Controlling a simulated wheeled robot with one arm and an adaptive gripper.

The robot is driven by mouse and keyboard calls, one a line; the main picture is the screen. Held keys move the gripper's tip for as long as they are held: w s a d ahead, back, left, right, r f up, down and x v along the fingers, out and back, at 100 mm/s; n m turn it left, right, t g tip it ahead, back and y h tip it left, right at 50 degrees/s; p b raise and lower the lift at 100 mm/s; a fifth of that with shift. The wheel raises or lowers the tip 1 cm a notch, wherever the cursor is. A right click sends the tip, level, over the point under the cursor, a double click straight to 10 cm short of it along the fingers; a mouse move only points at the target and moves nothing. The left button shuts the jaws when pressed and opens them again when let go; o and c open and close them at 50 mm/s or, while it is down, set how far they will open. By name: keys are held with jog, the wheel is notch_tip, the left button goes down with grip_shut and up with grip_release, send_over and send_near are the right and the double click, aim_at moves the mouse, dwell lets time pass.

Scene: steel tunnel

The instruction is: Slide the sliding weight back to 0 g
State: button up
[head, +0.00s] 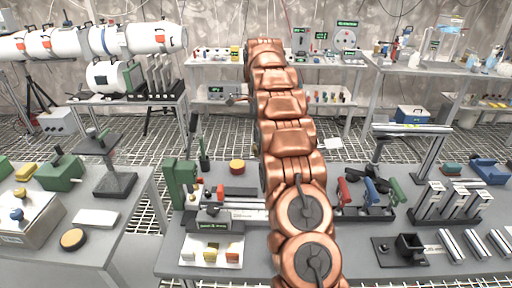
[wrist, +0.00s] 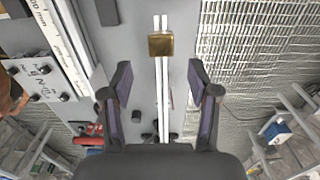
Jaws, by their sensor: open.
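In the wrist view a small brass block (wrist: 161,46), which looks like the sliding weight, sits across a pale narrow double rail (wrist: 163,90) that runs up the picture. My gripper (wrist: 160,72) is open, with one dark finger on each side of the rail. The block lies a little beyond the fingertips and nearly centred between them. I see no contact. No gram marks are readable on the rail, so the block's setting cannot be told. In the head view my copper arm reaches up the middle, and I cannot make out the gripper or the block.
A white graduated scale (wrist: 62,40) runs left of the rail in the wrist view. A plate with dark knobs (wrist: 42,78) is beside it. Floor grating (wrist: 245,60) lies to the right. In the head view, red, blue and green handled tools (head: 368,190) stand right of my arm.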

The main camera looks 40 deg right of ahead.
jog(key=shift+f+p, duration=0.95)
jog(key=shift+f, duration=2.95)
grip_shut()
